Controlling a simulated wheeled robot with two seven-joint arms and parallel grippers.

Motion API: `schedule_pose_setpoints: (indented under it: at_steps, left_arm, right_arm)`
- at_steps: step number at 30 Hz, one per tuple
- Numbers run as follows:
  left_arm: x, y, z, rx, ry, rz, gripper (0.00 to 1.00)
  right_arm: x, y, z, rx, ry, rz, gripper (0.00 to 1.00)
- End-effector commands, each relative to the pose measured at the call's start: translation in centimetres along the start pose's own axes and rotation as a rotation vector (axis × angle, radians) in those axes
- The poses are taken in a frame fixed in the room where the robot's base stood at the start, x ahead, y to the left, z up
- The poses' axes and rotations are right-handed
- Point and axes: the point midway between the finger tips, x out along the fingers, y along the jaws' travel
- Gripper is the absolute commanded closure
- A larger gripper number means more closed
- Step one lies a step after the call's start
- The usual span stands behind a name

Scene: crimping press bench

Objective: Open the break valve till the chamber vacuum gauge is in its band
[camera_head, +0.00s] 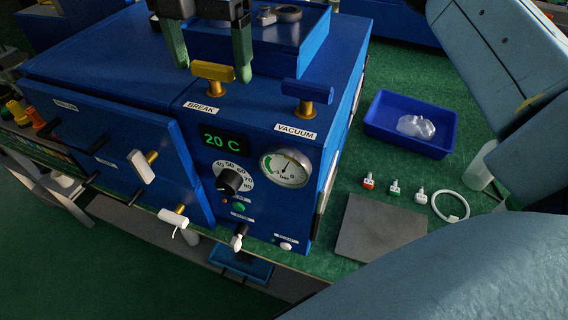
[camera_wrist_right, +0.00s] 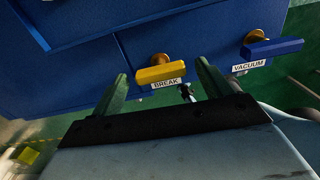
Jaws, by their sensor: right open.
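The yellow break valve handle (camera_head: 212,71) sits on a brass stem on top of the blue chamber, above its BREAK label. It also shows in the right wrist view (camera_wrist_right: 161,73). My right gripper (camera_head: 213,73) is open, with one green finger on each side of the yellow handle; contact is not visible. In the right wrist view the handle appears between the fingertips (camera_wrist_right: 163,68). The round chamber vacuum gauge (camera_head: 285,168) is on the front panel, with a green band on the dial's left; its needle is too small to read surely. My left gripper is not in view.
The blue vacuum valve handle (camera_head: 306,93) stands right of the break valve. The panel has a 20 C display (camera_head: 224,141) and a black knob (camera_head: 230,181). A blue tray (camera_head: 412,124), a grey plate (camera_head: 380,229) and small fittings lie to the right.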

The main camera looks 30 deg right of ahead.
Motion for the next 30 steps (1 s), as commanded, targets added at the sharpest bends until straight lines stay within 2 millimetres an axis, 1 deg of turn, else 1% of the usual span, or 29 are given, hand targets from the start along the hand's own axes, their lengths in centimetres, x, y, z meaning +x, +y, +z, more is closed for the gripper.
schedule_pose_setpoints:
  at_steps: [18, 30]
  left_arm:
    - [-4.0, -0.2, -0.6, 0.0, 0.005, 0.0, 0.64]
    - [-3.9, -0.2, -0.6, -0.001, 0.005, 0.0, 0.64]
  right_arm:
    - [-5.9, 0.0, 0.0, -0.001, 0.0, 0.001, 0.22]
    - [-5.9, 0.0, 0.0, -0.001, 0.0, 0.0, 0.22]
